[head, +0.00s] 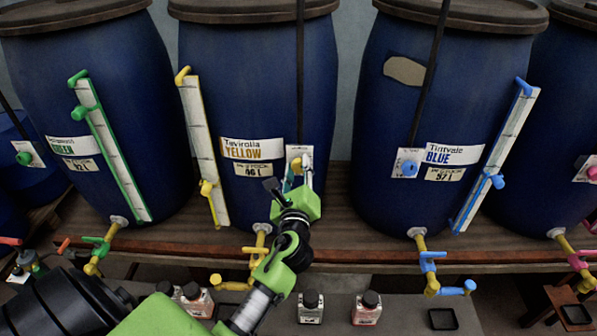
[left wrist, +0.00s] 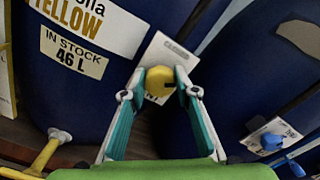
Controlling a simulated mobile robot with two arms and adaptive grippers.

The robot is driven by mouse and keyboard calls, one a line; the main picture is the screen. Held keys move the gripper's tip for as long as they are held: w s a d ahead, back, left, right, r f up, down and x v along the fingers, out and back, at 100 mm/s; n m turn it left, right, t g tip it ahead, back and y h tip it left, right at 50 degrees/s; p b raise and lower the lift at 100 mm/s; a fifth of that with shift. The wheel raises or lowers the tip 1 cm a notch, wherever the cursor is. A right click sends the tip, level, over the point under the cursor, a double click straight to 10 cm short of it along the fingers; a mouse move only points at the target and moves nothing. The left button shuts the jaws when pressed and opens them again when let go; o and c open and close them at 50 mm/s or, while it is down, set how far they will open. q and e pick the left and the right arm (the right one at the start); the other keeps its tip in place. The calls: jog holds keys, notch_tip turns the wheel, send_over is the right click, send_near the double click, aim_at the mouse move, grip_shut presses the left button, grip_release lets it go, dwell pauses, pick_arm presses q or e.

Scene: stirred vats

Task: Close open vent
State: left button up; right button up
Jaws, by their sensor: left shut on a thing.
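The yellow vent knob (left wrist: 158,80) sits on a white plate (left wrist: 178,48) on the blue barrel labelled YELLOW (head: 205,40). My left gripper (left wrist: 158,94) is shut on this knob, with one teal finger on each side of it. In the head view my left gripper (head: 298,172) covers most of the knob and the lower plate. The plate's small lettering is partly hidden behind the fingers, so I cannot tell the knob's setting. A blue knob (head: 408,168) on the BLUE barrel and a green knob (head: 24,158) at the left sit on similar plates. My right gripper is not in view.
The barrels stand on a wooden shelf (head: 360,240). Yellow (head: 208,190) and blue (head: 486,182) valved gauges flank my left arm. Taps stick out below, and small bottles (head: 311,306) stand on the lower ledge. A dark stirrer rod (head: 300,80) hangs just above the gripper.

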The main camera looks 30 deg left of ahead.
pick_arm(q)
jog(key=n+b, duration=0.1)
jog(key=n, duration=0.1)
jog(key=n+b, duration=0.1)
jog(key=n, duration=0.2)
jog(key=shift+f+n, duration=0.2)
jog(key=shift+n, duration=0.1)
jog(key=n+b, duration=0.2)
jog(key=n, duration=0.2)
jog(key=shift+a+n, duration=0.1)
jog(key=shift+n, duration=0.6)
jog(key=o, duration=1.1)
